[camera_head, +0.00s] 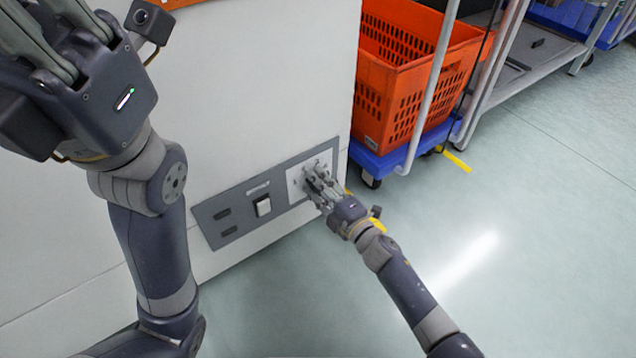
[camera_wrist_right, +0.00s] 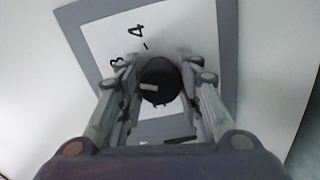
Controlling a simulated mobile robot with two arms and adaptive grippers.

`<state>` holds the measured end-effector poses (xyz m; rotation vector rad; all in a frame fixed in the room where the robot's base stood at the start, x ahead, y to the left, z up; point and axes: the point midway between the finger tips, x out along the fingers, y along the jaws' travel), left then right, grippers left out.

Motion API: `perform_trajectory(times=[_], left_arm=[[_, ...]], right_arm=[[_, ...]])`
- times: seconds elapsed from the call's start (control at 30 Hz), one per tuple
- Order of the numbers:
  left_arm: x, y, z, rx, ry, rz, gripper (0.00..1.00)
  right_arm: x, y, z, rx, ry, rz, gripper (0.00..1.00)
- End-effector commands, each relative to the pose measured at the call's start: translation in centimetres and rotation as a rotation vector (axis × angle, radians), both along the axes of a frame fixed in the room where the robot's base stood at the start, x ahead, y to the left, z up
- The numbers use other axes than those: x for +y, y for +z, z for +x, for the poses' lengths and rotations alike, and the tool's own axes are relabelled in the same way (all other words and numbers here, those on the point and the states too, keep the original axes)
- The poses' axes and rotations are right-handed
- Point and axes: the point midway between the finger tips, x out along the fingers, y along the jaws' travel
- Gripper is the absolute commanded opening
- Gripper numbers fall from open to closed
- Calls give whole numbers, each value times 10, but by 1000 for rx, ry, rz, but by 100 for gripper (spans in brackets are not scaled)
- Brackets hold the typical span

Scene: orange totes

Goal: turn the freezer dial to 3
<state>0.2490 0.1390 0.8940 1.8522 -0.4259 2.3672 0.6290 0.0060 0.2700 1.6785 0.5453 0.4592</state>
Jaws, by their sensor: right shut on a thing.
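The freezer dial (camera_wrist_right: 160,80) is a round black knob on a white plate (camera_wrist_right: 103,40) with a grey border. A 4 and a 3 are printed on the plate, above and left of the knob in the right wrist view. My right gripper (camera_head: 313,183) is shut on the dial, its fingers on both sides of it (camera_wrist_right: 160,82). A small pale mark shows on the dial's face, but I cannot tell which number it points to. In the head view the fingers mostly hide the dial. My left gripper (camera_head: 50,35) is raised at the upper left, its fingertips cut off.
An orange tote (camera_head: 385,105) stands on a blue cart (camera_head: 385,162) close to the panel's right. The floor in front is clear.

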Motion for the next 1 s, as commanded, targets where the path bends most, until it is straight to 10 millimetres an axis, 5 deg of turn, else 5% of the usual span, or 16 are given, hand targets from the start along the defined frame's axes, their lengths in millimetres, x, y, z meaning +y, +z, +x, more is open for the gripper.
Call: perform_trajectory(times=[0.37, 0.4, 0.5, 1.0], left_arm=[[0, 0, 0, 0, -1, 0, 0], [0, 0, 0, 0, -1, 0, 0], [0, 0, 0, 0, -1, 0, 0], [0, -1, 2, 6, 2, 2, 0]], right_arm=[[-1, -1, 0, 3, -2, 2, 9], [-1, -1, 0, 3, -2, 2, 37], [-1, -1, 0, 3, -2, 2, 55], [-8, -1, -10, 3, -1, 0, 55]])
